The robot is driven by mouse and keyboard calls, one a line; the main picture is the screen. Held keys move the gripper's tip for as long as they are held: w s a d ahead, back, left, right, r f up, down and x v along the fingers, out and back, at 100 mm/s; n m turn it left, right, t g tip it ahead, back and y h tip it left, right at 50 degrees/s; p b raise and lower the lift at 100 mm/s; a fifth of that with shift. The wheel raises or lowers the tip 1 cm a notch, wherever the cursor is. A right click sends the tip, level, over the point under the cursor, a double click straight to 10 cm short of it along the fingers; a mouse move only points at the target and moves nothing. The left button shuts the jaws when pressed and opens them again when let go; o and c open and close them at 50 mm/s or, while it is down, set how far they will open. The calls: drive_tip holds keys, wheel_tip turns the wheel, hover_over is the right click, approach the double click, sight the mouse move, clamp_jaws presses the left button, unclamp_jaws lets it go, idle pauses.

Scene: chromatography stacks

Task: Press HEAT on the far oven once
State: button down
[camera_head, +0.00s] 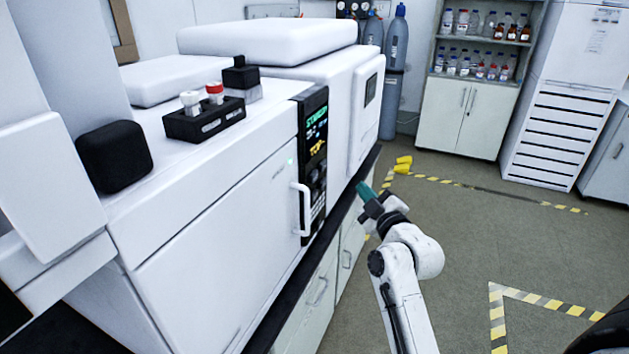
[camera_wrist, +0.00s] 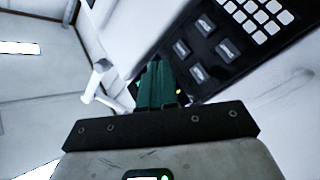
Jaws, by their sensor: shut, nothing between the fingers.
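A white oven (camera_head: 235,225) with a white door handle (camera_head: 301,210) fills the left of the head view. Its dark control panel (camera_head: 313,150) has a lit screen with green and yellow text; the green word seems to read STANDBY. My gripper (camera_head: 364,189), with teal fingers, is shut and empty, to the right of the panel and apart from it in the picture. In the wrist view, the fingers (camera_wrist: 157,85) point toward a black keypad (camera_wrist: 215,55) with several grey buttons and a white number pad. The button labels are too small to read, so I cannot tell which is HEAT.
A second white unit (camera_head: 365,100) stands behind the oven. A black vial rack (camera_head: 203,120) with white and red caps and a black box (camera_head: 114,156) sit on top. A bottle cabinet (camera_head: 465,110) stands at the back. The floor at right is open, with striped tape.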

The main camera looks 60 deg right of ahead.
sight(314, 176)
drive_tip(key=w, duration=0.9)
drive_tip(key=shift+a, duration=0.3)
drive_tip(key=shift+w+b, duration=0.1)
drive_tip(key=shift+b, duration=0.25)
idle(1.6)
drive_tip(key=shift+w, duration=0.25)
